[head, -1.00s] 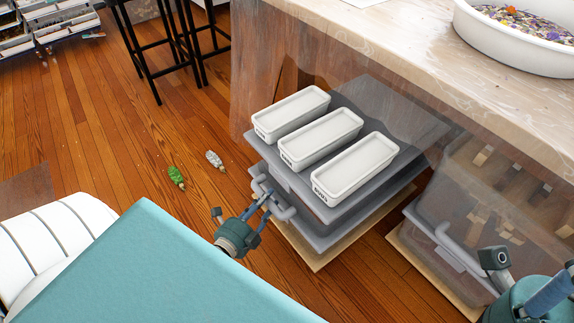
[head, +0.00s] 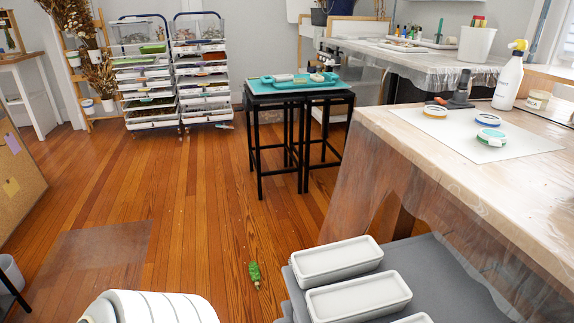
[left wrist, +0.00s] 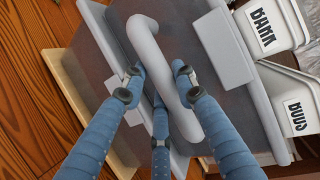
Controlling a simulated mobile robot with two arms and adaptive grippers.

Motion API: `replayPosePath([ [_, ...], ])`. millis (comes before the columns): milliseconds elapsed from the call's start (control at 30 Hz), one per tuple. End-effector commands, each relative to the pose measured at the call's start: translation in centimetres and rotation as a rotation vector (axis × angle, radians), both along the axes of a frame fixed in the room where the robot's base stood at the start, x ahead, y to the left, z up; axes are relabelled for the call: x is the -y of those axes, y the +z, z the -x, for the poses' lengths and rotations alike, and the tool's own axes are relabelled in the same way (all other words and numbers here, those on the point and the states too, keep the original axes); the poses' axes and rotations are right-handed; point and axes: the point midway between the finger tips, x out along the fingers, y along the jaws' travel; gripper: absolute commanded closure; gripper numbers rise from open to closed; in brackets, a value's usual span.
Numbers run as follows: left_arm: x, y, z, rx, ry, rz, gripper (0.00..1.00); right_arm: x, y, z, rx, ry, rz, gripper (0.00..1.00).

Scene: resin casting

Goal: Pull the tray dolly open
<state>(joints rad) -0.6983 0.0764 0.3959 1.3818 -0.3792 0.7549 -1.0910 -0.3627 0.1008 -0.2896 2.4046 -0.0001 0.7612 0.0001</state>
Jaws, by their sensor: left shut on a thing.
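The grey tray dolly (head: 447,268) stands beside the worktable at the lower right of the head view, with white bins on top. In the left wrist view, its bent grey handle (left wrist: 146,40) runs in front of the grey dolly side. My left gripper (left wrist: 158,82) has its blue fingers around this handle, one on one side and two on the other. It is shut on the handle. The head view shows neither gripper. The handle is out of sight there.
Wooden floor left of the dolly is mostly open; a small green object (head: 254,272) lies close to the dolly. The worktable (head: 400,150) with a draped clear sheet borders it on the right. A black-legged stand (head: 258,160) and drawer racks (head: 150,92) stand farther back.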

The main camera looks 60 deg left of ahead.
Motion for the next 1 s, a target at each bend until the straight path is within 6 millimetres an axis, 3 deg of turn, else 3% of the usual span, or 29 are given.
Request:
replayPosePath([
  [300, 0.1, -0.1, 0.1, -0.002, -0.002, -0.002, 1.00, 0.0, 0.0, 0.0, -0.001, -0.001, 0.001, 0.60],
  [333, 0.1, -0.1, 0.1, -0.002, -0.002, -0.002, 0.66, 0.0, 0.0, 0.0, -0.001, -0.001, 0.001, 0.60],
  [400, 0.1, -0.1, 0.1, -0.001, -0.002, -0.002, 0.52, 0.0, 0.0, 0.0, -0.001, -0.001, 0.001, 0.60],
  [767, 0.0, 0.0, 0.4, -0.002, 0.000, -0.001, 0.52, 0.0, -0.1, 0.0, -0.003, 0.002, 0.000, 0.60],
  [1000, 0.2, 0.6, 4.3, -0.006, 0.001, 0.000, 0.52, 0.0, 0.0, 0.0, -0.002, 0.001, 0.000, 0.60],
])
